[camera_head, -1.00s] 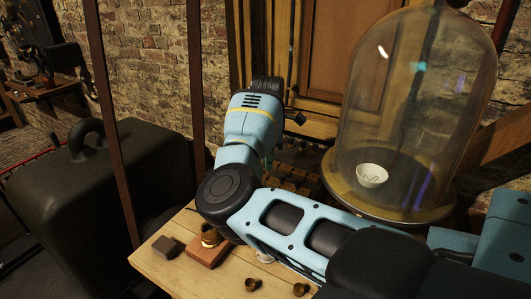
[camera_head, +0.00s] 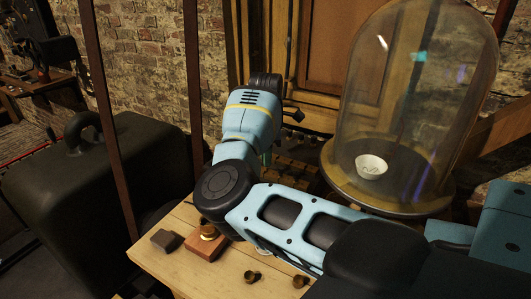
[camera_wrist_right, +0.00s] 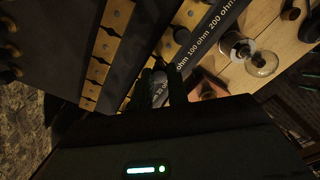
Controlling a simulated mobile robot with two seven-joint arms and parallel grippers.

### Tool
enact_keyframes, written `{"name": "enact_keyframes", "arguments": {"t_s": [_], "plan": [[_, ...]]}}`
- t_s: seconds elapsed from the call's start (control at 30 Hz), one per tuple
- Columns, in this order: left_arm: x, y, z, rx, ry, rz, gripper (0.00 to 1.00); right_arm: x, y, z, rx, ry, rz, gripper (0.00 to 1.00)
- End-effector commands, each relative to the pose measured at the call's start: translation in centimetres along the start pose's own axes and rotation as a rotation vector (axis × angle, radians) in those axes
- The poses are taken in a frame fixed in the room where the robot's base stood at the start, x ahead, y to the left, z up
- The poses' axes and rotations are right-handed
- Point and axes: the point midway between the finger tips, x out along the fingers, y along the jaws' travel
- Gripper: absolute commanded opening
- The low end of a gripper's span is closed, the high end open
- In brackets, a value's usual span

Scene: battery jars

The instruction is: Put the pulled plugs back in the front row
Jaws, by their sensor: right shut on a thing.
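In the right wrist view, the resistance box shows brass blocks (camera_wrist_right: 105,45) with dark holes between them. One row lies beside a dark strip (camera_wrist_right: 205,32) lettered in ohms, including 100 ohm and 200 ohm. My right gripper (camera_wrist_right: 161,88) is down beside this row, near its low-ohm end. It is shut on a plug, which is mostly hidden. In the head view, part of the box (camera_head: 292,171) shows behind my right arm, which hides the gripper tips. Two brass plugs, a left one (camera_head: 252,277) and a right one (camera_head: 300,282), lie on the table. My left gripper is out of view.
The wooden table (camera_head: 190,278) also holds a dark block (camera_head: 166,241) and a reddish wooden block (camera_head: 205,250). A glass bell jar (camera_head: 415,100) over a white bowl (camera_head: 371,166) stands close to my right arm. Small glassware (camera_wrist_right: 240,45) lies near the box.

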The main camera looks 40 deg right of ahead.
Motion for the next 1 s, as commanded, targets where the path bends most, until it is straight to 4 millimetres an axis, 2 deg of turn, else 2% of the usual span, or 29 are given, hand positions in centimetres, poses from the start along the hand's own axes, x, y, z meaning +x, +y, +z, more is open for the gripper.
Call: {"name": "enact_keyframes", "arguments": {"t_s": [1.0], "plan": [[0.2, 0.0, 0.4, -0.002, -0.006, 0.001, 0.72, 1.2, 0.0, 0.0, -0.001, -0.001, 0.001, 0.00]]}}
